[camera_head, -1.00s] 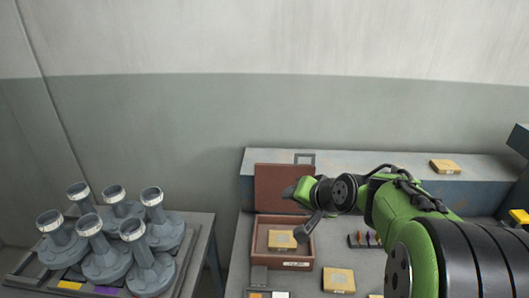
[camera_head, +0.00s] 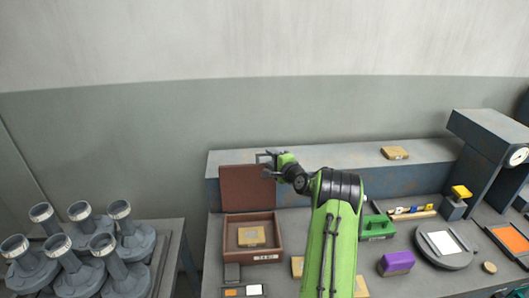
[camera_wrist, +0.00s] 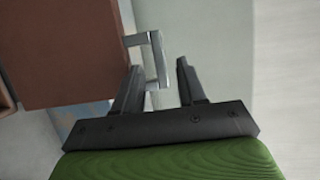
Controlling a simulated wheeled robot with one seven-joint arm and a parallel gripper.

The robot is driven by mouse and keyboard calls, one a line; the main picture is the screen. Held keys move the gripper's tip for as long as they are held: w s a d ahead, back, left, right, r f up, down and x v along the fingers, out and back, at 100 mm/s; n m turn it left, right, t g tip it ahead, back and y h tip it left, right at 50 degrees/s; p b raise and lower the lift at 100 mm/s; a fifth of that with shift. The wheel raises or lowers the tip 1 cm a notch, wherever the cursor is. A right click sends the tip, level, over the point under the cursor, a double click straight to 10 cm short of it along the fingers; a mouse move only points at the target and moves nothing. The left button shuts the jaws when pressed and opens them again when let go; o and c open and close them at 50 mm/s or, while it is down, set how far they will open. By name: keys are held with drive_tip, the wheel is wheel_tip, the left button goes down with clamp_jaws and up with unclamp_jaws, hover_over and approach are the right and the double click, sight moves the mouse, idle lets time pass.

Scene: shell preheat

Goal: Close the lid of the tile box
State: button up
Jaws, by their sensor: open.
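The tile box (camera_head: 279,229) is a brown open box on the bench in the head view, with a tan tile (camera_head: 251,236) inside. Its brown lid (camera_head: 246,188) stands upright at the back, open; the lid also shows at the upper left of the wrist view (camera_wrist: 62,50). A grey metal bracket (camera_wrist: 158,58) sticks out from the lid's edge. My gripper (camera_head: 266,159) is at the lid's upper right corner. In the wrist view my gripper (camera_wrist: 160,66) is open, its fingertips near the bracket's outer end; contact cannot be told.
A raised grey ledge (camera_head: 345,158) runs behind the box, with a tan block (camera_head: 394,153) on it. Several grey flanged pipes (camera_head: 105,262) stand on the left table.

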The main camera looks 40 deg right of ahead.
sight(266, 155)
drive_tip(key=x, duration=0.5)
drive_tip(key=shift+s, duration=0.1)
clamp_jaws()
